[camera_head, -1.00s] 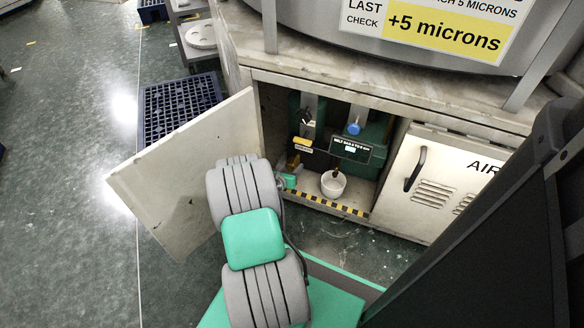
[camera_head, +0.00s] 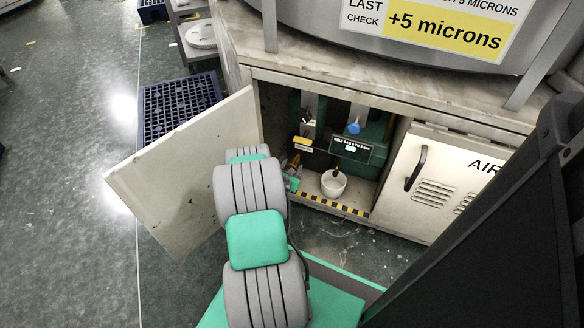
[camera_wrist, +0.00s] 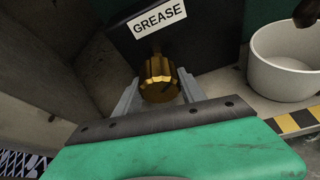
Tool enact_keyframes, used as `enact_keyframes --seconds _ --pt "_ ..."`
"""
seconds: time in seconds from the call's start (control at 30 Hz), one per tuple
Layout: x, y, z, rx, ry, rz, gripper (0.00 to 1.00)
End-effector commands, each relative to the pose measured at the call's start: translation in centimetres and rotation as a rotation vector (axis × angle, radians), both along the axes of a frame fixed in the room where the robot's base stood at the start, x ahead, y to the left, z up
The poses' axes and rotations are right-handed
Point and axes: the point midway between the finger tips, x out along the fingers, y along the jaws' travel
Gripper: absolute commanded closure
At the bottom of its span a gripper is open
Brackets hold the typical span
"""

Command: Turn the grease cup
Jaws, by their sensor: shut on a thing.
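The grease cup (camera_wrist: 160,80) is a ribbed brass cap on a short stem below a dark block with a white "GREASE" label (camera_wrist: 158,21) in the wrist view. My gripper (camera_wrist: 158,92) has its two grey fingers on either side of the cap and is shut on it. In the head view my arm reaches into the open cabinet at its left side.
A white cup (camera_head: 333,184) stands right of the gripper under a dark outlet. A striped edge (camera_head: 335,203) runs along the cabinet floor. The open door (camera_head: 185,170) stands left of my arm. A blue knob (camera_head: 354,128) and dark sign (camera_head: 351,148) are above.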

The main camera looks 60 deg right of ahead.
Motion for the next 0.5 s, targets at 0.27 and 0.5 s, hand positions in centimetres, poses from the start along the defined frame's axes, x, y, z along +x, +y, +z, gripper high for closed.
enact_keyframes --seconds 0.27,0.5 --pt "-0.18 -0.10 -0.16 0.019 -0.256 -0.003 0.93" --pt "-0.13 -0.10 -0.16 0.032 -0.438 -0.003 0.93"
